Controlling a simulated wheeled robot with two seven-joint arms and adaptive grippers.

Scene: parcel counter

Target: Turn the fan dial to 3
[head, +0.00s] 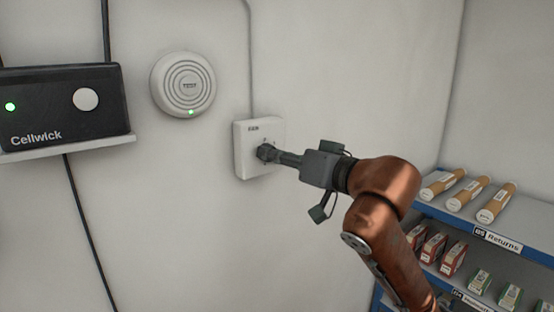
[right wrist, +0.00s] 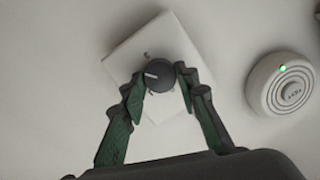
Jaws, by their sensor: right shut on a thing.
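The white fan switch plate (head: 246,165) is on the wall, marked FAN at its top. Its dark round dial (right wrist: 160,75) has a pale pointer line, which points left in the right wrist view. The plate (right wrist: 128,52) appears tilted there, and its numbers are too small to read. My right gripper (head: 268,153) reaches the dial from the right in the head view. In the right wrist view its two fingers (right wrist: 160,82) are shut on the dial, one on each side. In the head view the gripper mostly hides the dial. My left gripper is not in view.
A round white wall device (head: 183,84) with a green light is up left of the plate. A black Cellwick box (head: 60,105) sits on a small shelf at the left. Shelving with tubes (head: 468,193) and small boxes (head: 433,248) stands at the right.

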